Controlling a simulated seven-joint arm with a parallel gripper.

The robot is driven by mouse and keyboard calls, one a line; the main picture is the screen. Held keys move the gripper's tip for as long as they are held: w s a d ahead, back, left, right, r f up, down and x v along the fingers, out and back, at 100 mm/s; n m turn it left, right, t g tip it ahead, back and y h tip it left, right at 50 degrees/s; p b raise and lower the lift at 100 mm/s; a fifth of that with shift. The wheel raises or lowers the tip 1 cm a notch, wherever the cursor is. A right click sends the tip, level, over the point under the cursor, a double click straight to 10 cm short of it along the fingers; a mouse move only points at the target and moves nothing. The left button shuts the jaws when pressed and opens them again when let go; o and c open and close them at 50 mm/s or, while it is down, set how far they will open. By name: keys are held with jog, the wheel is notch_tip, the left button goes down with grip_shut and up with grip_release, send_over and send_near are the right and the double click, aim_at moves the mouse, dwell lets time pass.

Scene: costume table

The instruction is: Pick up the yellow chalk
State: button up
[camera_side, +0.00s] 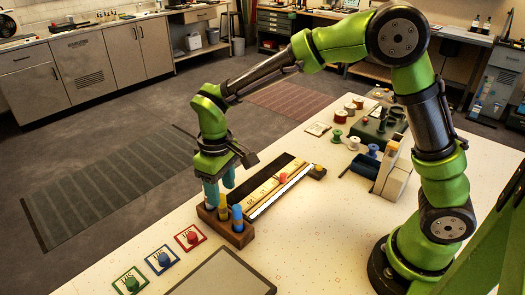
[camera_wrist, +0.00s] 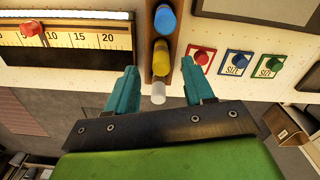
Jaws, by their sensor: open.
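The yellow chalk (camera_wrist: 160,57) stands in a brown wooden holder (camera_side: 238,235), between a blue chalk (camera_wrist: 165,19) and a white chalk (camera_wrist: 158,92). In the side view the yellow chalk (camera_side: 223,207) shows partly, beside the blue chalk (camera_side: 237,215). My gripper (camera_wrist: 163,84) is open and empty, its two teal fingers apart. In the wrist view its fingertips lie either side of the line of chalks, nearest the white one. In the side view my gripper (camera_side: 219,186) is over the holder's far end. Whether a fingertip touches anything is unclear.
A long ruler board (camera_wrist: 80,40) with a red knob (camera_side: 283,178) lies behind the holder. Red, blue and green knobs on cards (camera_side: 190,237) and a grey panel (camera_side: 222,277) lie in front. Spools (camera_side: 340,116) and a blue bin (camera_side: 366,165) stand farther right.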

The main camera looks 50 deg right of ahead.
aim_at(222, 203)
notch_tip(222, 203, down, 5)
jog(key=shift+a+f, duration=0.1)
jog(key=shift+f, duration=0.05)
grip_shut()
dwell(0.4)
